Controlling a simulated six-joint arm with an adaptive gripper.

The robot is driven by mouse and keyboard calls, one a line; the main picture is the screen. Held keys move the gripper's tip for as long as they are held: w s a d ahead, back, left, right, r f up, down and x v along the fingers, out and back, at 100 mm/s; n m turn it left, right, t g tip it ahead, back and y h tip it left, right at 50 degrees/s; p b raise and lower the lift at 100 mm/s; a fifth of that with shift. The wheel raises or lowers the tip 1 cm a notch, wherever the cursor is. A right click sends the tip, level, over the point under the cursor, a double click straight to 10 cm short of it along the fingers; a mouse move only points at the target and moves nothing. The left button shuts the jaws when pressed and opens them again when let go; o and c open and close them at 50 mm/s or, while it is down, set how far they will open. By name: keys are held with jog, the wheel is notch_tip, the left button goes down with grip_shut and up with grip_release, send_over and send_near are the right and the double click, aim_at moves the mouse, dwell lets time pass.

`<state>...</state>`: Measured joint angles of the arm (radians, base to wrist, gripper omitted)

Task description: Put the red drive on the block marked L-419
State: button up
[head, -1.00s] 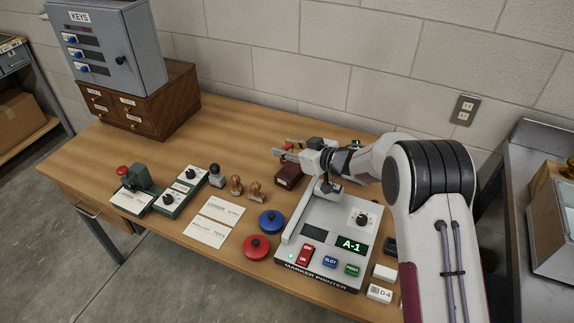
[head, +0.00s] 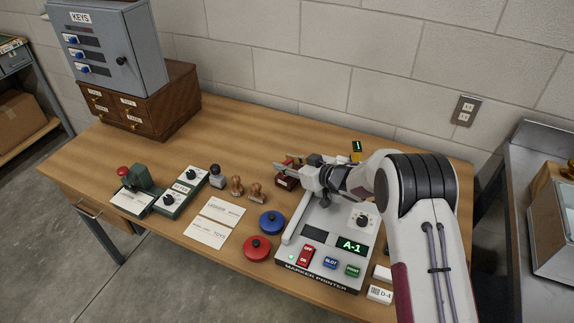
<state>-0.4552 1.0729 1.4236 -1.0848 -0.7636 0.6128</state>
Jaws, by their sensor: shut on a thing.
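My gripper (head: 290,168) is at the back middle of the table, reaching left past the marker printer. It is shut on a small red thing (head: 288,161), likely the red drive, mostly hidden by the fingers. A dark reddish-brown block (head: 285,183) stands just below and in front of the fingertips. I cannot tell whether the red thing touches it. No L-419 mark is readable in this view.
The grey marker printer (head: 322,235), showing A-1, lies under my arm. Wooden stamps (head: 237,186), a blue pad (head: 272,222) and a red pad (head: 257,248) are nearby.

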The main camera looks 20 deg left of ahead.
jog(key=shift+f, duration=0.35)
jog(key=shift+f, duration=0.2)
jog(key=o, duration=1.1)
jog(key=shift+r, duration=0.25)
jog(key=shift+v, duration=6)
jog(key=shift+f, duration=0.1)
